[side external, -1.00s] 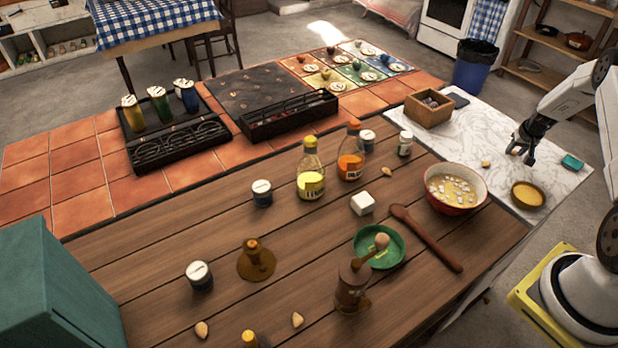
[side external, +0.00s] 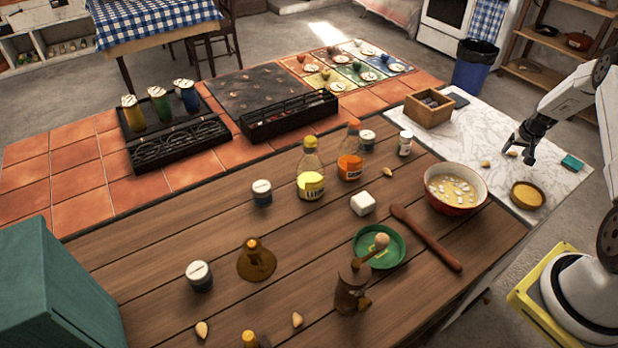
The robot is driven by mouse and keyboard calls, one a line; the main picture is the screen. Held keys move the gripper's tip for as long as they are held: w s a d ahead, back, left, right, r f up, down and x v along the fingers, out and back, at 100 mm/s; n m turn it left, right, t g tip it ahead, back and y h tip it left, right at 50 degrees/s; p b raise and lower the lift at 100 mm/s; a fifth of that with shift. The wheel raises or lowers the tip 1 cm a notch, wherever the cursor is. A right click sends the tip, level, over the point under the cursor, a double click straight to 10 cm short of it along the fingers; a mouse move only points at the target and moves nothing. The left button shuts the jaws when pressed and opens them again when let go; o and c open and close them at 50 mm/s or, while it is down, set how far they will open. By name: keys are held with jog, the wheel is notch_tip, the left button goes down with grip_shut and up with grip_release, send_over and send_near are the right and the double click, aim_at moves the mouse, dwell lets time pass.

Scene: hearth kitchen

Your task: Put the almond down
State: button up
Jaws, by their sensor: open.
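My gripper (side external: 519,157) is open, low over the white marble slab (side external: 470,128) at the right. A small pale almond (side external: 512,154) shows at its fingertips, seemingly on the marble; exact contact is too small to tell. Another almond (side external: 486,163) lies to the left, near the red bowl. Two more almonds lie at the front of the wooden counter, one (side external: 202,329) at the left and one (side external: 297,319) to its right.
Beside my gripper are a teal block (side external: 572,163) and a small yellow-filled dish (side external: 527,195). Marble between crate and gripper is clear.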

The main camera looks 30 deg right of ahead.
jog(key=v, duration=1.2)
jog(key=shift+f, duration=0.1)
dwell(0.5)
jog(key=w+a+r+n+y, duration=0.1)
jog(key=w+a+r+n, duration=0.2)
jog(key=a, duration=1)
jog(key=w+a+r+n, duration=0.1)
jog(key=w+a+r, duration=0.3)
jog(key=a, duration=0.9)
jog(key=s+a+n, duration=0.1)
jog(key=s+a, duration=0.2)
jog(key=a, duration=0.4)
jog(key=s+a+r+n+y, duration=0.1)
jog(key=s+a+n, duration=0.1)
jog(key=s+a, duration=0.2)
jog(key=s+a+n, duration=0.2)
jog(key=s+a, duration=0.2)
jog(key=a, duration=0.7)
jog(key=shift+r, duration=0.35)
jog(key=shift+o, duration=0.3)
